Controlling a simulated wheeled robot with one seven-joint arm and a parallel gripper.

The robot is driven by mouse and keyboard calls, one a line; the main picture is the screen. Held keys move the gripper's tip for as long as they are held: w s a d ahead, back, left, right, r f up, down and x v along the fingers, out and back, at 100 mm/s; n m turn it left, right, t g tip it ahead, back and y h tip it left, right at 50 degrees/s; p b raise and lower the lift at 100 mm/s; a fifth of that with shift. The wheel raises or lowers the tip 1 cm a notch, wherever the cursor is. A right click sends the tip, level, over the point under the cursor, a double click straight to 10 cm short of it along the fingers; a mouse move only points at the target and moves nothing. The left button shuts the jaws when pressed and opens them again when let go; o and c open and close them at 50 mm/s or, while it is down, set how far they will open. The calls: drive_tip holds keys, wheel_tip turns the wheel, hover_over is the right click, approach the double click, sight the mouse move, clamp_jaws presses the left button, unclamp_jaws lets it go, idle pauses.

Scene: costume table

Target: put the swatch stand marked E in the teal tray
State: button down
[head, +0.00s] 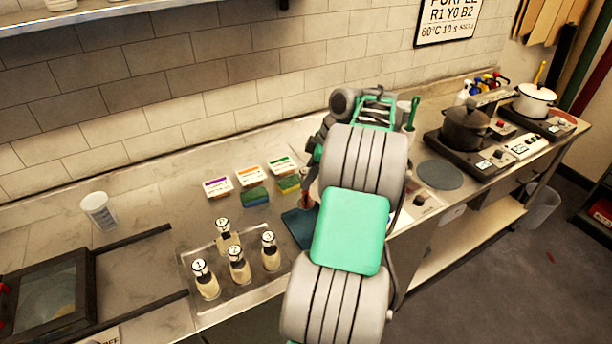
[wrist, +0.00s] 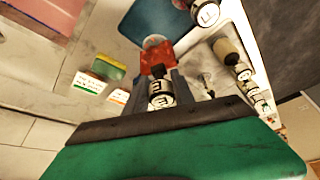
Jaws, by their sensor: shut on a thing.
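My gripper (wrist: 160,86) is shut on the swatch stand marked E (wrist: 160,100), whose black-and-white top shows E labels between the fingers. A red part (wrist: 156,62) shows just past the fingertips. In the head view my arm hides most of the gripper, and a small reddish bit of the stand (head: 305,201) shows beside it. The teal tray (head: 296,228) is a flat dark blue-teal square on the counter, partly hidden by my arm. It also shows in the wrist view (wrist: 150,18), just beyond the held stand. I cannot tell whether the stand touches anything below.
A metal tray (head: 237,302) holds several cream bottles with numbered or lettered caps, left of the teal tray. Small labelled boxes (head: 249,177) and sponges (head: 255,197) lie behind. A dark pot (head: 466,128) stands on a hob at right. A clear cup (head: 98,211) stands at left.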

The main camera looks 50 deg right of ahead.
sight(308, 193)
wheel_tip(308, 193, down, 7)
drive_tip(key=b, duration=0.5)
drive_tip(key=shift+r+b, duration=0.2)
drive_tip(key=shift+b, duration=0.2)
drive_tip(key=shift+s+d, duration=0.1)
drive_tip(key=shift+s, duration=0.1)
drive_tip(key=shift+f+b, duration=0.35)
drive_tip(key=shift+f, duration=0.15)
idle(0.4)
drive_tip(key=c, duration=0.6)
unclamp_jaws()
drive_tip(key=shift+r, duration=0.1)
wheel_tip(308, 193, up, 7)
drive_tip(key=p, duration=0.6)
